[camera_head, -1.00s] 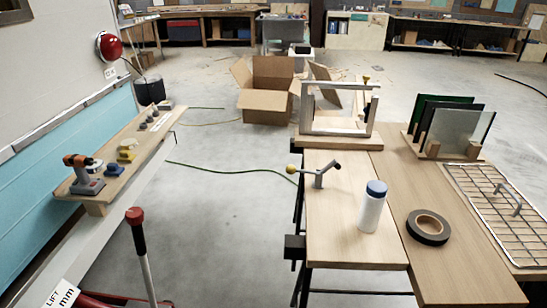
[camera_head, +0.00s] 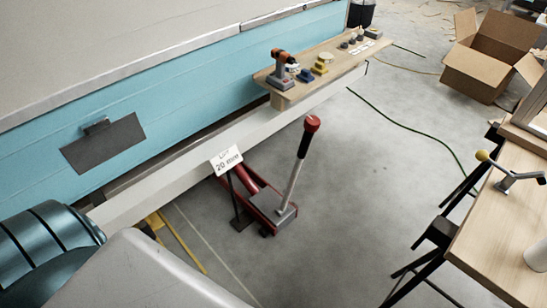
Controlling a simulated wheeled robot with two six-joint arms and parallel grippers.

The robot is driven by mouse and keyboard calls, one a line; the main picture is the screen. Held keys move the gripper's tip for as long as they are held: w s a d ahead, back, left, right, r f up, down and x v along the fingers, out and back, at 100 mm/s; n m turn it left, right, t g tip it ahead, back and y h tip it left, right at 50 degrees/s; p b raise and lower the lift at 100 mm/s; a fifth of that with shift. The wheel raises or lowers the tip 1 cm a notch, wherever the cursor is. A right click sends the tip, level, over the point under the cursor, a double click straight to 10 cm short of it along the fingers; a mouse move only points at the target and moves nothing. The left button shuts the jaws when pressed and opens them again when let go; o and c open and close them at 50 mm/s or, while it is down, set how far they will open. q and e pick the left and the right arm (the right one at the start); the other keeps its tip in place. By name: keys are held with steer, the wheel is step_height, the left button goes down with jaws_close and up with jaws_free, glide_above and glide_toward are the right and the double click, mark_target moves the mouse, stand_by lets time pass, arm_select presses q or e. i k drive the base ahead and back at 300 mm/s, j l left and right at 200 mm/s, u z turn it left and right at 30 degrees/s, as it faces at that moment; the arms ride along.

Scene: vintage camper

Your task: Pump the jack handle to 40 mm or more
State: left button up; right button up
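The red floor jack (camera_head: 262,203) stands on the concrete floor in the middle of the head view, beside and partly under the white beam along the camper's lower edge. Its handle (camera_head: 293,177) is a grey bar with a dark upper part and a round red knob at the top. The handle stands up steeply and leans a little to the right. A small white sign (camera_head: 226,160) on a dark stand beside the jack seems to read "LIFT 20 mm". Neither of my grippers shows in this view, and nothing touches the handle.
A wooden shelf board (camera_head: 335,62) above the beam holds an orange and grey drill (camera_head: 283,66) and small items. A workbench (camera_head: 495,238) stands at the right. A cardboard box (camera_head: 486,60) and a green cable (camera_head: 410,127) lie beyond. The floor between jack and bench is clear.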

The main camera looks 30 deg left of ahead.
mark_target(307, 136)
steer(key=u, duration=0.8)
